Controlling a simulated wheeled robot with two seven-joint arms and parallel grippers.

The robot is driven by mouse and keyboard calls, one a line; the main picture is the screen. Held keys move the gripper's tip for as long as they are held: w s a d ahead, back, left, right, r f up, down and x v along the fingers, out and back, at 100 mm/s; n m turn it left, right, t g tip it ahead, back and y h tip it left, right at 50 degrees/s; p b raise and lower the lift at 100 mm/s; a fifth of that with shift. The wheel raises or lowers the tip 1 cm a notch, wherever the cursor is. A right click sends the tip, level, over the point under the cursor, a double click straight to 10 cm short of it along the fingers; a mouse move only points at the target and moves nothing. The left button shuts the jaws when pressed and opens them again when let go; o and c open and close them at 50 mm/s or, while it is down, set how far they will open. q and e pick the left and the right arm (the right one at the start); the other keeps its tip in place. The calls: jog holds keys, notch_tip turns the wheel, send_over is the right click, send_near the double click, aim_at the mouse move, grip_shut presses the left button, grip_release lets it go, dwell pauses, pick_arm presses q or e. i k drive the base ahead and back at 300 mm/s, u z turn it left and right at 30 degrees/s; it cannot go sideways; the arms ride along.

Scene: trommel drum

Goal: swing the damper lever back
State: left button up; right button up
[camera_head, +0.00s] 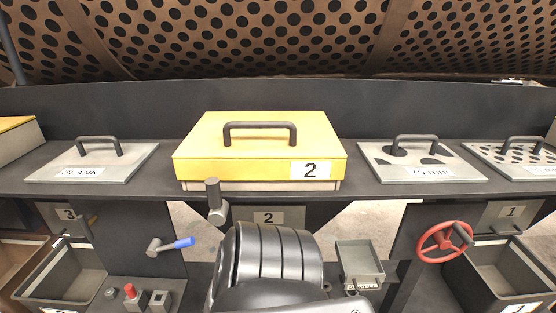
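A short lever with a blue grip (184,242) and a grey round hub (153,248) sits below the shelf, left of centre; its arm points right and slightly up. I cannot tell for certain which of the two is the damper lever. Neither of my grippers shows in the head view.
A ribbed black body (275,255) fills the lower middle. A yellow box (250,135) marked 2 stands on the shelf between handled plates (135,165) (455,160). A red handwheel (437,242), small tray (360,258), red button (129,291) and open bins (60,280) lie below.

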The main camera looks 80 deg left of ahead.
aim_at(155, 246)
jog(key=i, duration=1.35)
jog(key=u, duration=5.05)
